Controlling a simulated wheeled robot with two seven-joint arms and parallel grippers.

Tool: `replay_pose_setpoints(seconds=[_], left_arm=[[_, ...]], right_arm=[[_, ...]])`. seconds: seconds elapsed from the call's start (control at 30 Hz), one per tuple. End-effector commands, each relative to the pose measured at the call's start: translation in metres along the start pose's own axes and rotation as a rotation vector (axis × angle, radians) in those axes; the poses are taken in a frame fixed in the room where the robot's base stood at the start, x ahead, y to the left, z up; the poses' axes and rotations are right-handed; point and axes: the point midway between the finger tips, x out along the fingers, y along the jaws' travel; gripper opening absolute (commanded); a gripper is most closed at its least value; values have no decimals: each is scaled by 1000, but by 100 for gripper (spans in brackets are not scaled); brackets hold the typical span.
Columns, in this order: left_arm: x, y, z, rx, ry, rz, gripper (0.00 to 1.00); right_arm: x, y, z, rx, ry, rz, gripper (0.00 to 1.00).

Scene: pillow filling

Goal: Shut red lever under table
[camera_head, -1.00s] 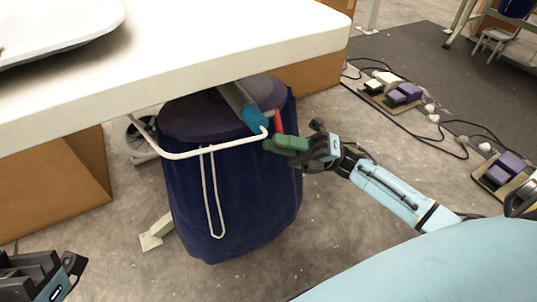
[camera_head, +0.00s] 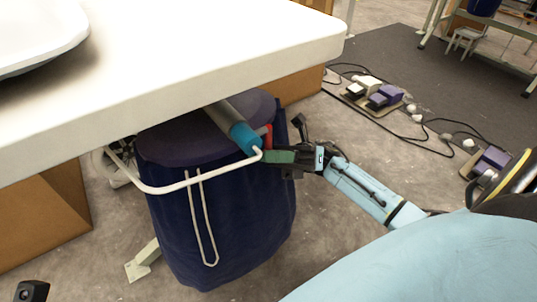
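The red lever (camera_head: 267,138) is a small red piece under the table edge, beside a pipe with a blue end (camera_head: 244,136). My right gripper (camera_head: 268,157) reaches in from the right, and its green fingers are just below the lever. I cannot tell whether the fingers touch the lever, nor how far apart they are. My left gripper (camera_head: 33,291) shows only as a dark tip at the bottom left corner, so its fingers are cut off.
The white table (camera_head: 200,75) overhangs the area. A dark blue bag (camera_head: 220,220) hangs below on a white wire frame (camera_head: 165,189), close to my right gripper. Purple foot pedals (camera_head: 384,96) and cables lie on the floor at right. A white tray (camera_head: 50,45) sits on the table.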

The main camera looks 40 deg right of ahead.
Motion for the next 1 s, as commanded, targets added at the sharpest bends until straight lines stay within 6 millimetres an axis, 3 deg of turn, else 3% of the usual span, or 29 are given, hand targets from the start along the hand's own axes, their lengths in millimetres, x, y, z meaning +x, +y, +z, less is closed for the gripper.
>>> replay_pose_setpoints(seconds=[0.03,0.33,0.37,0.5,0.83,1.0], left_arm=[[1,0,0,0,0,0,0],[1,0,0,0,-1,0,0],[1,0,0,0,-1,0,0],[0,0,0,0,-1,0,0],[0,0,0,0,-2,0,0],[3,0,3,0,-23,0,0]], right_arm=[[1,2,8,-17,-8,6,0],[2,2,9,-18,-9,5,0],[2,2,9,-18,-8,5,24],[1,1,7,-14,-8,5,42],[-1,1,4,-8,-6,3,43],[-18,0,5,-8,-7,-1,43]])
